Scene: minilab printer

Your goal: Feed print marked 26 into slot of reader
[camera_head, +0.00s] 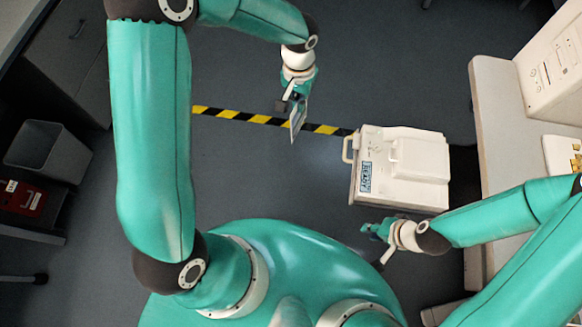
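My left gripper (292,98) hangs over the floor near the middle of the view. It appears shut on a thin, pale, flat piece (299,118), seen almost edge-on, which looks like the print; no number can be read on it. A cream boxy machine (418,165), which may be the reader, stands right of and apart from the print. It has a handle on its left side and a small blue-lit display (366,177). I cannot make out a slot. My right gripper (376,230) is just below the machine's near edge; its finger opening is unclear.
A cream bench (495,100) along the right carries a tall cream unit (552,70) and a tray with yellow pieces (562,155). A grey bin (48,150) and a red box (22,202) stand at left. Black-yellow tape (235,114) crosses the open floor.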

